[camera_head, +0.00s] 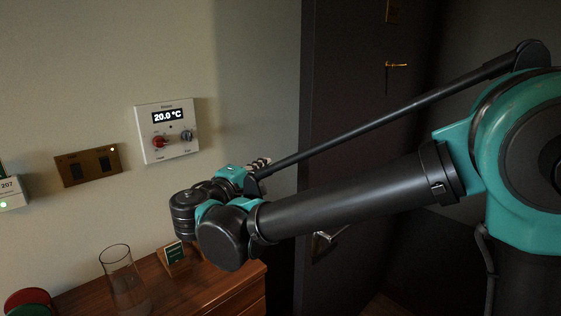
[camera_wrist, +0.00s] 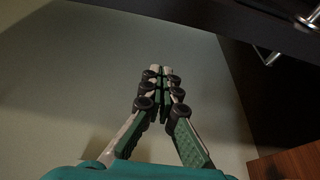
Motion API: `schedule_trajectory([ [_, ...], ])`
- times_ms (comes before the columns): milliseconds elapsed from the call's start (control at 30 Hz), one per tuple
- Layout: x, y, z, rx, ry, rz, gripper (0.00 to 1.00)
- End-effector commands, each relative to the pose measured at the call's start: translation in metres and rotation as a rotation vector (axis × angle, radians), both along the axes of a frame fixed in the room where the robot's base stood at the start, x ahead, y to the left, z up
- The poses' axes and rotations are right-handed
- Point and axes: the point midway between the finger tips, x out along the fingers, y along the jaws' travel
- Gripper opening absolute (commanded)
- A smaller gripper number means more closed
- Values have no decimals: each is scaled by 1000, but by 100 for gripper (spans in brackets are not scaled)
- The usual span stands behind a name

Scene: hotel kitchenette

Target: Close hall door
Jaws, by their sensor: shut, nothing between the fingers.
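The dark door (camera_head: 345,60) stands right of the pale wall, partly hidden behind my arm. A silver lever handle (camera_head: 322,241) shows low on it, just below my forearm. A small brass fitting (camera_head: 397,65) shows higher up. I cannot tell how far the door stands open. My gripper (camera_head: 262,163) is left of the door, in front of the pale wall and apart from the handle. In the wrist view its fingertips (camera_wrist: 160,70) are together and empty. That view also shows a silver handle (camera_wrist: 267,55) on a dark surface at the upper right.
A thermostat panel (camera_head: 167,132) and a brass switch plate (camera_head: 88,165) are on the wall.

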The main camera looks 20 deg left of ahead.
Motion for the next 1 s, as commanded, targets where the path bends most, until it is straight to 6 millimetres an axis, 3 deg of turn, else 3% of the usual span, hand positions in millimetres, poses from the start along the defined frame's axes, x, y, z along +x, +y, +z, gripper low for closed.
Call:
schedule_trajectory([
  [500, 96, -8, -1, 0, 2, -5, 0],
  [733, 81, -36, -1, 0, 3, -1, 0],
  [1000, 78, -44, -1, 0, 3, -2, 0],
])
